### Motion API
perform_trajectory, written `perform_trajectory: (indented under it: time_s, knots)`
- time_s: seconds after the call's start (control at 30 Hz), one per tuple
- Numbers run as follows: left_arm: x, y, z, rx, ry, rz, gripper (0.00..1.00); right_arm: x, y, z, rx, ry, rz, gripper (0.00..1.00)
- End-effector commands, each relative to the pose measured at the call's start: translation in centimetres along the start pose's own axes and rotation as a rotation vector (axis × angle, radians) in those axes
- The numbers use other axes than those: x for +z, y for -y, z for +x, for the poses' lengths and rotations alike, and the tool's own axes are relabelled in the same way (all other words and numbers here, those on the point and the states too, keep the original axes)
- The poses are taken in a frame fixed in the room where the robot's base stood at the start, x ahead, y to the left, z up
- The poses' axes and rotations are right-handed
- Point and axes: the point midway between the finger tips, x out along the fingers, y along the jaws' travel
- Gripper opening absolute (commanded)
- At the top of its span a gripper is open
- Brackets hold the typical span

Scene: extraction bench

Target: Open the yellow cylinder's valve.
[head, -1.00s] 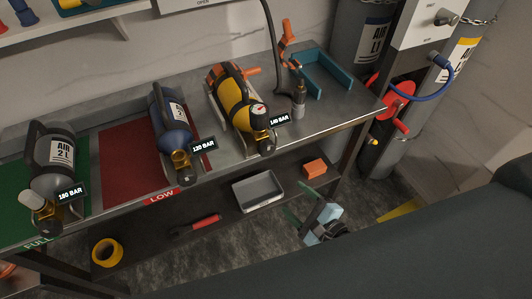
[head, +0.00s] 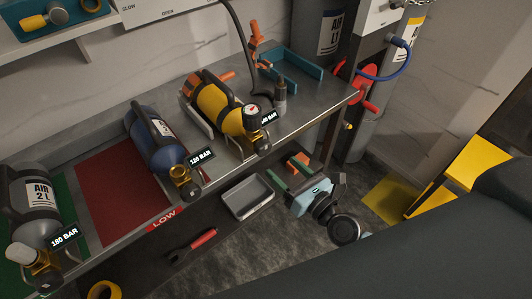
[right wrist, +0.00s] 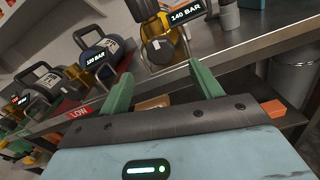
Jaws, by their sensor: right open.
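The yellow cylinder (head: 216,104) lies in a cradle on the bench, its valve end toward the front edge. Its brass valve (head: 256,138) carries a round gauge and a 140 BAR tag. In the right wrist view, the valve's dark round knob (right wrist: 160,49) shows at the top, just beyond and between the green fingers. My right gripper (head: 284,172) is open and empty, in front of the bench and below the valve. Its spread fingers also show in the right wrist view (right wrist: 160,84), apart from the knob. My left gripper is not in view.
A blue cylinder (head: 152,138) tagged 120 BAR lies on the red mat (head: 112,192). A grey cylinder (head: 34,202) tagged 180 BAR is at far left. A grey tray (head: 247,197) is on the lower shelf.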

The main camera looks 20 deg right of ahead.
Motion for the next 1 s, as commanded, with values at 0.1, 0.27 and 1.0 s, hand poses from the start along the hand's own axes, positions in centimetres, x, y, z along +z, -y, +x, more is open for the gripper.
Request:
perform_trajectory:
  time_s: [0.1, 0.27, 1.0]
  knots:
    - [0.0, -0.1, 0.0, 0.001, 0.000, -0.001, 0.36, 0.0, 0.0, 0.1, 0.000, 0.001, 0.000, 0.65]
    - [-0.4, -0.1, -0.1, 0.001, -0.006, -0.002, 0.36, 0.2, 0.0, 1.2, 0.000, 0.003, -0.002, 0.65]
    - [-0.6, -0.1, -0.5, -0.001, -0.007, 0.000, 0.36, 0.0, 0.0, 7.8, 0.000, -0.001, -0.004, 0.65]
